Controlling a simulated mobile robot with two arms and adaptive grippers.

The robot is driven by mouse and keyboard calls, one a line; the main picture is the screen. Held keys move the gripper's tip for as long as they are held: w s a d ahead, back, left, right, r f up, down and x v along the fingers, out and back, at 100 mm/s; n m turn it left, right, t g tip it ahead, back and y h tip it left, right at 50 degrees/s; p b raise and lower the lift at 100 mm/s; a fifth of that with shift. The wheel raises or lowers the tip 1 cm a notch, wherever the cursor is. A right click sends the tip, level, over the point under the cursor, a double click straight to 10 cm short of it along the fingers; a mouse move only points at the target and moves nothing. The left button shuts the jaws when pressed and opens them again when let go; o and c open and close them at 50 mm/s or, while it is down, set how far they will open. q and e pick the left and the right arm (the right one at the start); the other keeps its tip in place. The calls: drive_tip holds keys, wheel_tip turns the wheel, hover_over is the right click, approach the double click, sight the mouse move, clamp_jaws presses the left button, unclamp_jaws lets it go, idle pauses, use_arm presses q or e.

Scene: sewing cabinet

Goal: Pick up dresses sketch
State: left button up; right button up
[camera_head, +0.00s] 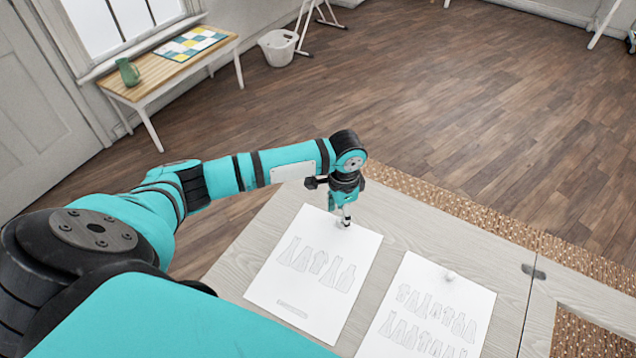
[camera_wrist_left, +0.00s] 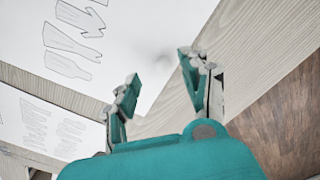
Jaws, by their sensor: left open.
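Two white sketch sheets lie flat on the pale wooden table. The left sheet (camera_head: 300,290) has one row of large dress-like outlines; it also shows in the left wrist view (camera_wrist_left: 125,40). The right sheet (camera_head: 437,322) has two rows of smaller garment outlines. My left gripper (camera_head: 346,220) points down over the top edge of the left sheet. In the left wrist view its two fingers (camera_wrist_left: 160,72) are apart, with a faint white knob (camera_wrist_left: 162,58) on the sheet between or just beyond them. Whether the fingers touch it cannot be told. My right gripper is not seen.
A small white knob (camera_head: 450,274) sits on the right sheet's top. A side table (camera_head: 157,75) with a green jug (camera_head: 128,72) and a white bin (camera_head: 278,47) stand far back.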

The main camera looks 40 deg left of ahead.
use_arm(q)
drive_tip(key=f, duration=0.3)
drive_tip(key=shift+w+a+f, duration=0.1)
drive_tip(key=shift+w+f, duration=0.15)
drive_tip(key=shift+f, duration=0.15)
clamp_jaws()
